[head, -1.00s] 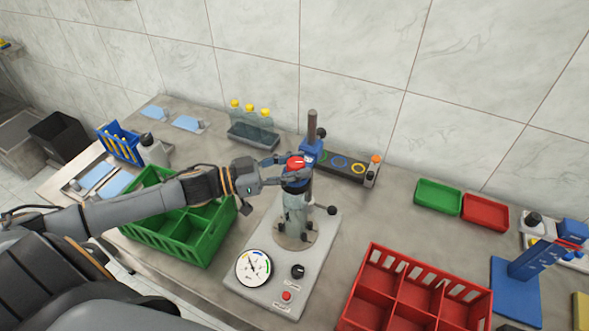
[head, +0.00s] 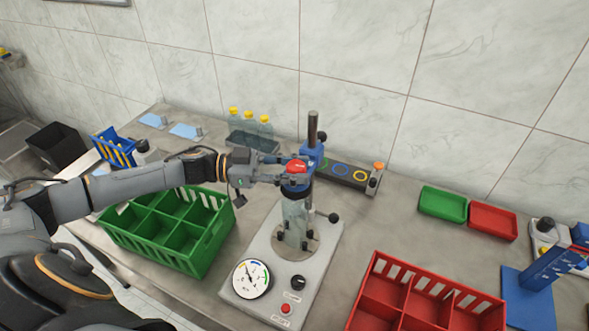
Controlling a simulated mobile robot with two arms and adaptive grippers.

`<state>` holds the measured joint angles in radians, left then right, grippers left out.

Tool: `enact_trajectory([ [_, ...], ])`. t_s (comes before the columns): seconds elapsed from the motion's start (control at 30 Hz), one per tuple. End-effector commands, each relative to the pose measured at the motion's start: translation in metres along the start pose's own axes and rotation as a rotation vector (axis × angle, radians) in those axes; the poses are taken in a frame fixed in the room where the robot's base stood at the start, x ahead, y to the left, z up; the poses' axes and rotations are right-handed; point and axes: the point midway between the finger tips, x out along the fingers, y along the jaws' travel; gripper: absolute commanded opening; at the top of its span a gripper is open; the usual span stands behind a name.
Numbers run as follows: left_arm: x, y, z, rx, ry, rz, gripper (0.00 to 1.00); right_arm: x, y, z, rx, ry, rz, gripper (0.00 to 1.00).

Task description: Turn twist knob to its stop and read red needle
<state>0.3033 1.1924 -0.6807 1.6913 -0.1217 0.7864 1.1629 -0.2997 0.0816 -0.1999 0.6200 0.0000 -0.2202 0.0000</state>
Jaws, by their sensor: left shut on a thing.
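The torque tester stands on a grey base plate (head: 262,235) in the middle of the table. Its red-topped twist knob (head: 296,166) sits above a clear bottle (head: 294,215) beside the post. My left gripper (head: 292,174) reaches in from the left and is shut around the knob; its fingers partly hide it. The round white dial (head: 252,278) is at the front left of the plate. A thin needle shows on it, but its colour and exact reading are too small to tell. My right gripper is not in view.
A green crate (head: 207,255) stands left under my arm and a red crate (head: 372,285) at the front right. Yellow-capped bottles (head: 249,125) and a ringed strip (head: 345,174) are behind. Green (head: 443,203) and red (head: 493,221) trays lie right. Table between them is clear.

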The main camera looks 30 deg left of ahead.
Motion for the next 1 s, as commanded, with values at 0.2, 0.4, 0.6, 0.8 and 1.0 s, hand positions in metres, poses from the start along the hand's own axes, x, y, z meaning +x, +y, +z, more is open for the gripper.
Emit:
enact_trajectory([
  [0.2,0.0,-0.001,0.0,0.0,0.0,-0.002,0.56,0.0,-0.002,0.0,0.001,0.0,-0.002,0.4],
  [0.4,0.0,0.0,0.0,0.0,0.0,-0.002,0.61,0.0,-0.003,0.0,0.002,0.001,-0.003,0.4],
  [0.6,-0.004,0.0,0.0,-0.001,-0.001,-0.002,0.61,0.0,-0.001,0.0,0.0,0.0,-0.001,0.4],
  [0.8,-0.034,-0.001,0.002,-0.002,-0.006,-0.004,0.61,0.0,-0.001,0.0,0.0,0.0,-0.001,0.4],
  [1.0,-0.078,-0.001,0.002,-0.004,-0.007,-0.004,0.61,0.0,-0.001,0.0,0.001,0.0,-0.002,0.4],
])
